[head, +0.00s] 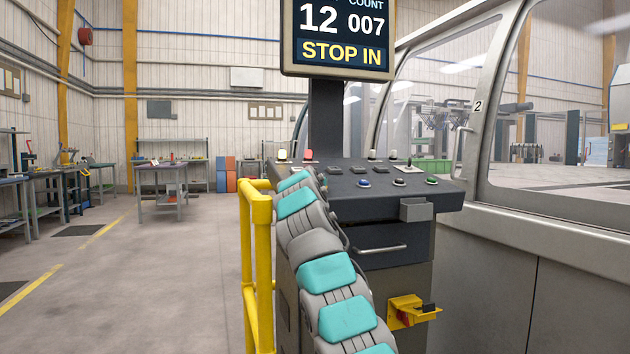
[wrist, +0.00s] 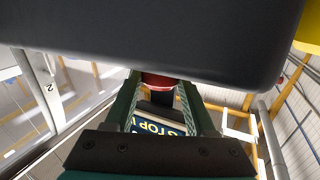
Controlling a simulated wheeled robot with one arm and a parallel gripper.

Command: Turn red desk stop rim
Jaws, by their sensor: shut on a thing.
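The red desk stop (wrist: 160,79) shows in the wrist view as a red rim against the dark desk (wrist: 150,40). My gripper (wrist: 161,88) is shut on it, one finger on each side. Its lower part is partly hidden by the fingers. In the head view a small red top (head: 308,154) shows at the desk's left end, just behind my arm. My gripper cannot be made out there. The screen (head: 338,38) above the desk reads "STOP IN".
Several other buttons, including a blue one (head: 364,184) and a green one (head: 431,181), sit on the desk to the right. A yellow railing (head: 258,240) stands close left of my arm.

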